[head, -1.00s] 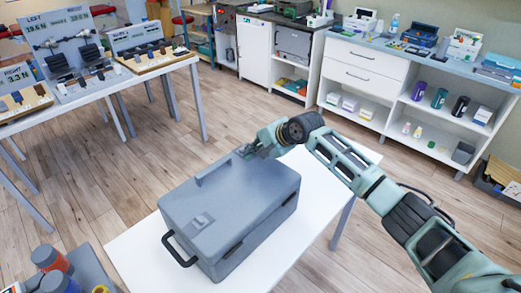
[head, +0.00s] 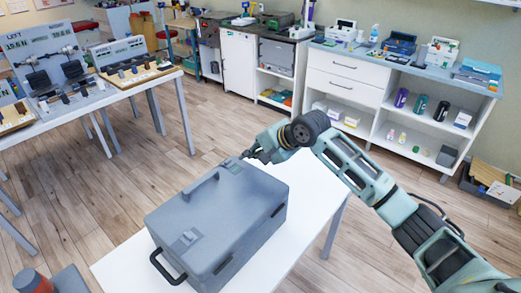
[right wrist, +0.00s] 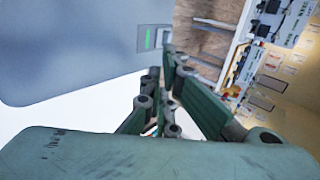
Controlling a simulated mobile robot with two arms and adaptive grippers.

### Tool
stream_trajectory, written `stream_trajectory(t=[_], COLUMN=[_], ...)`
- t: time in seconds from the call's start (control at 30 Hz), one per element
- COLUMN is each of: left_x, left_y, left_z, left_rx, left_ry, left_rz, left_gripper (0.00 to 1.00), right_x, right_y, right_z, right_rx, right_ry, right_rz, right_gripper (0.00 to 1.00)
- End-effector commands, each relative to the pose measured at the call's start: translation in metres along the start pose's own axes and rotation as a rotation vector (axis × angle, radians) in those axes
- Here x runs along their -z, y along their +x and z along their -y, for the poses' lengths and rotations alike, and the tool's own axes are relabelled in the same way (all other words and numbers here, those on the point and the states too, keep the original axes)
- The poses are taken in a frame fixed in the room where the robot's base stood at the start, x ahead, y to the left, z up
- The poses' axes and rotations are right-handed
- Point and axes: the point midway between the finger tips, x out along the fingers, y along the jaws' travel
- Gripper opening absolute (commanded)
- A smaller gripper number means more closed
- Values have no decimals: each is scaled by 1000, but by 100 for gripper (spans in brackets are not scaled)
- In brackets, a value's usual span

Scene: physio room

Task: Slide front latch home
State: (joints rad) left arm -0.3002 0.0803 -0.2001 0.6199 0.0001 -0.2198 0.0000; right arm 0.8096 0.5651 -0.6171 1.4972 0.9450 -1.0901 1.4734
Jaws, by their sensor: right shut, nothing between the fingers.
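One small latch plate (head: 189,237) is on the lid's near end. Another small latch (head: 233,167) is at the far end, close to my right gripper (head: 250,156). In the right wrist view, a grey latch plate with green marks (right wrist: 152,38) sits at the lid's edge, just beyond the fingertips of my right gripper (right wrist: 167,60). The gripper is shut and empty; contact with the latch cannot be told. My left gripper is out of view.
The white table (head: 300,190) has bare room right of the case. A black side handle (head: 165,267) sticks out at the case's near end. A bench with exercise devices (head: 85,95) stands at the left, and white cabinets (head: 345,85) stand behind.

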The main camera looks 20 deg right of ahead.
Motion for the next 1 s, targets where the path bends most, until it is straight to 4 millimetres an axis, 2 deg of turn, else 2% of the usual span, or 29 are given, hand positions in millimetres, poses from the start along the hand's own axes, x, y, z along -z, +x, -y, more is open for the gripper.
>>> stream_trajectory(t=[0.1,0.3,0.53,0.8,1.0], left_x=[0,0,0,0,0], left_y=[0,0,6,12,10], left_z=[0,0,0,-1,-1], left_rx=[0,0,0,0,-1], left_ry=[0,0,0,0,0], left_rz=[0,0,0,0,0], left_gripper=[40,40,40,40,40], right_x=[0,0,-11,-2,1], right_y=[-22,-40,-39,-52,-48], right_z=[0,-2,-24,-57,-58], right_rx=[0,0,88,208,227], right_ry=[-1,0,1,1,0], right_rz=[-1,1,37,13,3], right_gripper=[0,0,0,0,0])
